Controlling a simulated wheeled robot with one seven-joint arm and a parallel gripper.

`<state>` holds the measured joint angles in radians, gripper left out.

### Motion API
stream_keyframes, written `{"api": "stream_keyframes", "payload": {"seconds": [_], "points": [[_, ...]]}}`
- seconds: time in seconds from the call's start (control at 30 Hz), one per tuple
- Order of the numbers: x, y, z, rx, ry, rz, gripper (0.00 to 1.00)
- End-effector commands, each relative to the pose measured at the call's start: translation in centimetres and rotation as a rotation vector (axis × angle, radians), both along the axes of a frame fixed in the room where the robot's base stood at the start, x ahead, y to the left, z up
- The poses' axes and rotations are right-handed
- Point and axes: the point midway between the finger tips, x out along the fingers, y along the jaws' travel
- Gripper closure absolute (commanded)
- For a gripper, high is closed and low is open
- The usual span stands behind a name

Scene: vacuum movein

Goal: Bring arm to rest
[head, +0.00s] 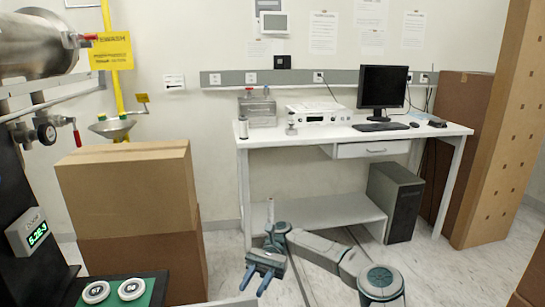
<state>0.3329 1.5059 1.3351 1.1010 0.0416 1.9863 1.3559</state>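My arm (325,253) reaches in from the lower right of the head view, low in front of the white desk. My gripper (256,282) is at the lower middle, pointing down and toward the camera. Its two blue fingers are apart, and nothing shows between them. It is left of the rest of my arm and apart from the cardboard boxes to its left.
A white desk (350,137) with a monitor (382,86) stands behind my arm, with a computer tower (396,200) below. Stacked boxes (128,190) stand left. A green tray (148,288) with two round discs is at lower left. Tall cardboard (497,130) stands right.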

Motion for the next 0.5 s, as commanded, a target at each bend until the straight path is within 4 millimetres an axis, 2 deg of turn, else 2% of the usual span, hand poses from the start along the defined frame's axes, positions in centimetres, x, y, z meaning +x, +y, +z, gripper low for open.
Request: {"api": "stream_keyframes", "payload": {"seconds": [0.27,0.5], "points": [[-1.6,1.4,1.4,-0.044,-0.100,0.030,0.67],[-3.8,3.0,2.8,-0.095,-0.230,0.074,0.67]]}}
